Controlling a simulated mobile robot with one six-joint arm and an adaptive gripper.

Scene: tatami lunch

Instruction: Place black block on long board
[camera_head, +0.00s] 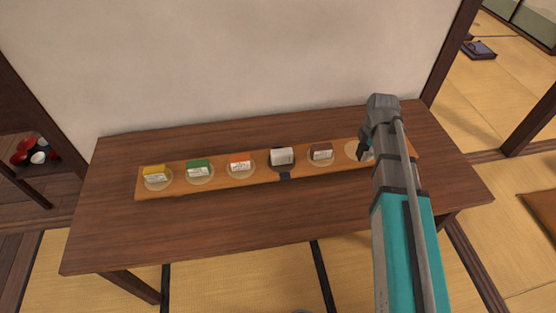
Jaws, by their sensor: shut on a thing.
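The long board (215,182) lies on the low wooden table and carries a row of pale round spots. My gripper (365,150) is low over the right part of the board, at the pale spot (352,150) there. It is shut on a small block with a pale face (370,155), which I take to be the black block. The arm hides most of this block, so its colour and whether it touches the board cannot be told.
The table (240,223) is clear in front. A pale wall (240,60) stands behind.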

